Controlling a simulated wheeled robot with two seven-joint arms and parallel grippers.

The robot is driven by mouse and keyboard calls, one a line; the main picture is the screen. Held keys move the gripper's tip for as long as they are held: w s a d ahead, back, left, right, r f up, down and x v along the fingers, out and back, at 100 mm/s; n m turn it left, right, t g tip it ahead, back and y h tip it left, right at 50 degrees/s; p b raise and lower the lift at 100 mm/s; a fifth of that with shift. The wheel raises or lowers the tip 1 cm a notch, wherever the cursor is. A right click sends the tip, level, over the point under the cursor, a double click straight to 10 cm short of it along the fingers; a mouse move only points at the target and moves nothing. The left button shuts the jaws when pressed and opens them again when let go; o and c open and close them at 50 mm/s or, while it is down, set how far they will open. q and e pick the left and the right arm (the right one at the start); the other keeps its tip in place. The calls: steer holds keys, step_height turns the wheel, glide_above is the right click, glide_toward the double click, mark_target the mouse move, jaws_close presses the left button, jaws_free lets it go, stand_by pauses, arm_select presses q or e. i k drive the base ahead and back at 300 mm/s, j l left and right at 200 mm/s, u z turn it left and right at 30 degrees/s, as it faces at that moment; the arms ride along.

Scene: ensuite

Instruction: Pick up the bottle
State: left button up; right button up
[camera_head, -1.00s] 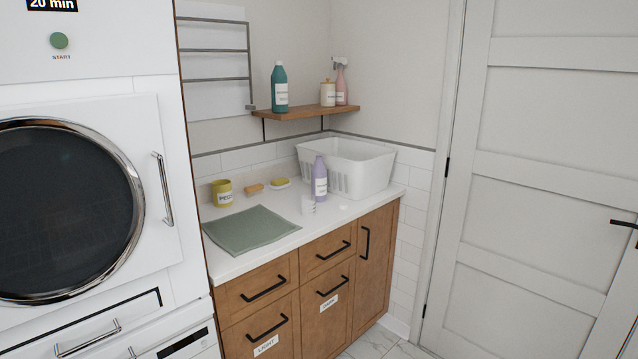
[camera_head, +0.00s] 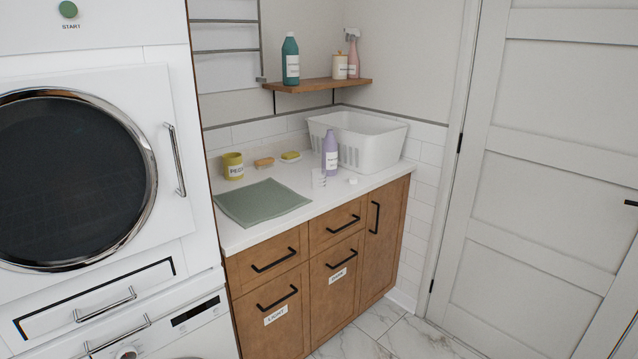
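A purple bottle (camera_head: 330,153) with a white label stands upright on the white countertop (camera_head: 240,236), just in front of the white basket. A teal bottle (camera_head: 290,60) with a white label stands upright on the wooden wall shelf (camera_head: 316,87) above the counter. A pink spray bottle (camera_head: 353,58) stands at the right end of that shelf. Neither of my grippers is in view.
A white basket (camera_head: 385,146) fills the counter's back right corner. A green cloth (camera_head: 262,203) lies at the front left. A yellow pot (camera_head: 233,166), a brush (camera_head: 265,162) and a sponge (camera_head: 291,155) stand behind. Washer, left; door (camera_head: 560,150), right. A canister (camera_head: 340,65) is on the shelf.

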mark_target(330, 145)
steer(key=i+l+u, duration=0.3)
steer(key=i, duration=0.45)
steer(key=i+l+u, duration=0.25)
steer(key=i+l, duration=0.45)
